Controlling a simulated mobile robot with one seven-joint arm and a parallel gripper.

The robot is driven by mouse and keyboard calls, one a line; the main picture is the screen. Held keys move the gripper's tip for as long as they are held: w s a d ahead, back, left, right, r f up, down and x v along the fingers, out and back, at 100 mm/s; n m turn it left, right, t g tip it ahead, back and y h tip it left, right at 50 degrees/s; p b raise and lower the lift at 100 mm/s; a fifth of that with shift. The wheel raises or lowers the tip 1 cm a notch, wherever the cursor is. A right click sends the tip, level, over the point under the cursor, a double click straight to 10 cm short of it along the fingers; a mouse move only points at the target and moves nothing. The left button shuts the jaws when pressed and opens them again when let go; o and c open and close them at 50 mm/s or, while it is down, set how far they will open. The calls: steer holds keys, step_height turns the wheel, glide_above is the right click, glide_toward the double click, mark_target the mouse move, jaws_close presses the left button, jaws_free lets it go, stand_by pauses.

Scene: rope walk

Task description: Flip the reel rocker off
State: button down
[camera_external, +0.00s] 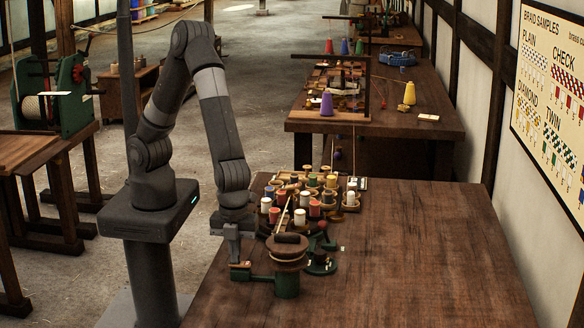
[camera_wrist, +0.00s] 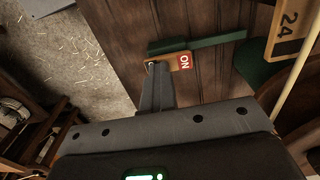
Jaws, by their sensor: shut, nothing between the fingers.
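The reel rocker (camera_wrist: 170,60) is a small tan-orange piece on a green bar in the wrist view. In the external view the rocker (camera_external: 240,270) sits low at the table's left edge, joined to the reel's green base (camera_external: 287,286). My gripper (camera_wrist: 157,68) is shut and empty. Its fingertips are at the rocker's left end, away from the "ON" patch, and cover part of it. In the external view my gripper (camera_external: 235,260) points down right at the rocker. I cannot tell whether the tips touch it.
The round wooden reel top (camera_external: 287,250) stands just right of my gripper. Several coloured bobbins (camera_external: 300,205) crowd the table behind it. A tag reading "24" (camera_wrist: 288,30) shows at the wrist view's upper right. The right of the table (camera_external: 430,250) is clear.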

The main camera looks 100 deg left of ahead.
steer(key=shift+s+a+f+t, duration=0.1)
steer(key=shift+s+f+t, duration=0.25)
steer(key=shift+f, duration=0.1)
steer(key=shift+w, duration=0.2)
steer(key=shift+w+a, duration=0.15)
steer(key=shift+w, duration=0.7)
step_height(320, 180, up, 15)
steer(key=shift+s+d, duration=0.3)
steer(key=shift+d, duration=0.05)
